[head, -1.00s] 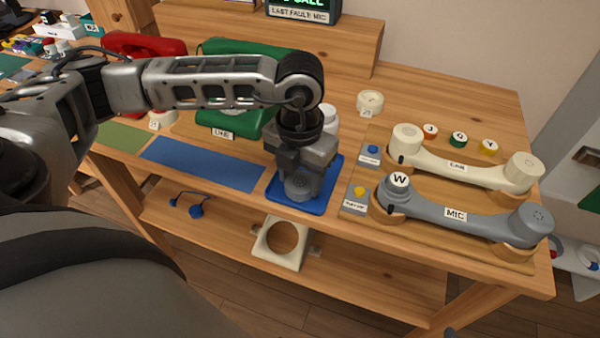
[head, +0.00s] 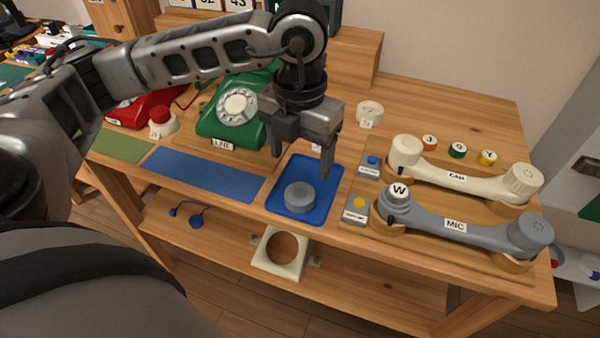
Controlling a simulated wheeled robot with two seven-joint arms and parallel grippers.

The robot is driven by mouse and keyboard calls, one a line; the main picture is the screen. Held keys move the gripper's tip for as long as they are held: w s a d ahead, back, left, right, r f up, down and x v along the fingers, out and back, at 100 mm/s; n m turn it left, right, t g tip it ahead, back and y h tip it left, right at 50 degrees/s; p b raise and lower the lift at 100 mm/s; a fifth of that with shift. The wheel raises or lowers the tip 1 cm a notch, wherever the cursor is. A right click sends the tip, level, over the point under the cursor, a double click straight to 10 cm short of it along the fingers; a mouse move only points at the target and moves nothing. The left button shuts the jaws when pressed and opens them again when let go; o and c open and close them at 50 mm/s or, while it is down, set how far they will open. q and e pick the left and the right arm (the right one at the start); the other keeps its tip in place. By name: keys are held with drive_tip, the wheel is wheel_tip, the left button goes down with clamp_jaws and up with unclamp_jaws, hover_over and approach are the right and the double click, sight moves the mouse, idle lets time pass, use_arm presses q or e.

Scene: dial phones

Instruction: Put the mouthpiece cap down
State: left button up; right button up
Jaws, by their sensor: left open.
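The grey round mouthpiece cap (head: 299,197) lies on the blue tray (head: 280,207), in its front part. My left gripper (head: 301,160) is open and empty, above and behind the cap, with its fingers pointing down over the tray. It is apart from the cap. The grey handset marked MIC (head: 455,225) rests in its wooden cradle to the right, with a white W piece (head: 398,190) on its left end. My right gripper is not in view.
The cream handset marked CAR (head: 460,177) lies behind the grey one. A green dial phone (head: 220,125) and a red phone (head: 145,105) stand at the left. Small buttons (head: 359,203) sit right of the tray. A blue mat (head: 203,172) lies bare left of it.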

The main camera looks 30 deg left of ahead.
use_arm(q)
wheel_tip(320, 180, up, 4)
drive_tip(key=shift+f, duration=0.15)
idle(0.6)
